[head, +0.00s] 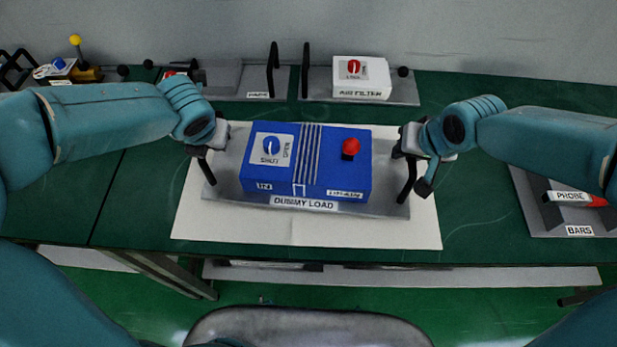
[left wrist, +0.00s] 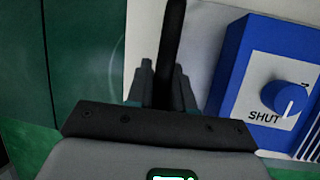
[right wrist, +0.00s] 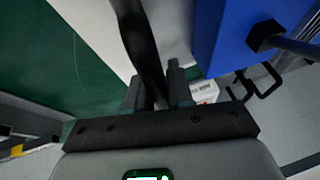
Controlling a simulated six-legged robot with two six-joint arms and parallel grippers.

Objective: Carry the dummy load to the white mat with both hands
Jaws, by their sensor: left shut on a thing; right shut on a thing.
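The dummy load (head: 333,182) is a blue box on a grey base plate, with a blue knob marked SHUT and OPEN, a red knob and a black handle at each end. In the head view it is over the white mat (head: 290,237), whose edges show around it; I cannot tell whether its base touches the mat. My left gripper (head: 204,152) is shut on the left black handle (left wrist: 172,45). My right gripper (head: 406,154) is shut on the right black handle (right wrist: 138,45). The blue box also shows in both wrist views.
The air filter (head: 361,92) and another grey plate with a black handle stand at the back by the wall. A grey tray with a probe (head: 572,197) and the label BARS lies at the right. The green table (head: 480,215) is clear between mat and tray.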

